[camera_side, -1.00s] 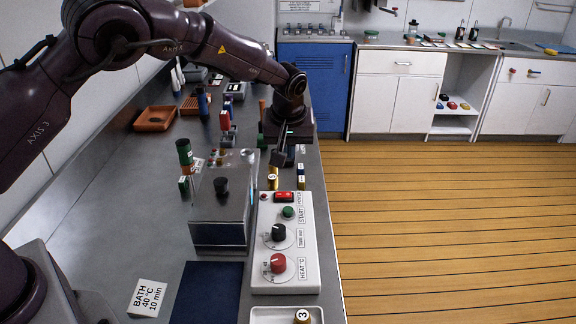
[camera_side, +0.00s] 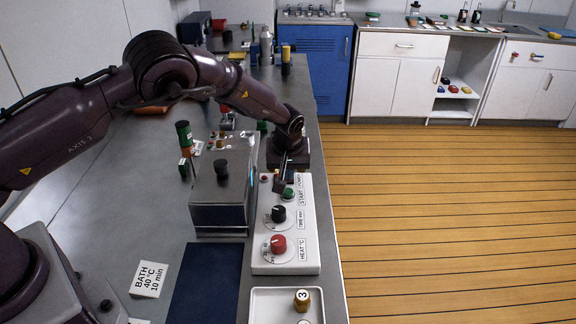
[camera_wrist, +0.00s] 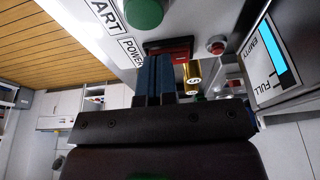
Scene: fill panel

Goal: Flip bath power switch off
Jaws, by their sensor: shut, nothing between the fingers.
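The white control panel (camera_side: 262,250) lies on the bench, with a red HEAT knob (camera_side: 278,244), a black TIME knob (camera_side: 278,213) and a green START button (camera_side: 288,194). The red power switch (camera_wrist: 181,48) shows in the wrist view beside the POWER label; the fingers partly cover it. In the side view my gripper hides the switch. My gripper (camera_side: 281,187) is shut and empty, pointing down at the panel's far end. In the wrist view its fingertips (camera_wrist: 158,57) are at the switch's edge; contact cannot be told. A small red lamp (camera_wrist: 215,46) sits beside the switch.
The steel bath (camera_side: 220,205) stands just left of the panel. A white tray (camera_side: 262,310) with a numbered brass piece (camera_side: 302,300) lies in front. A dark blue mat (camera_side: 207,285) and a BATH card (camera_side: 149,280) lie at left. Brass cylinder (camera_wrist: 193,72) is near the fingers.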

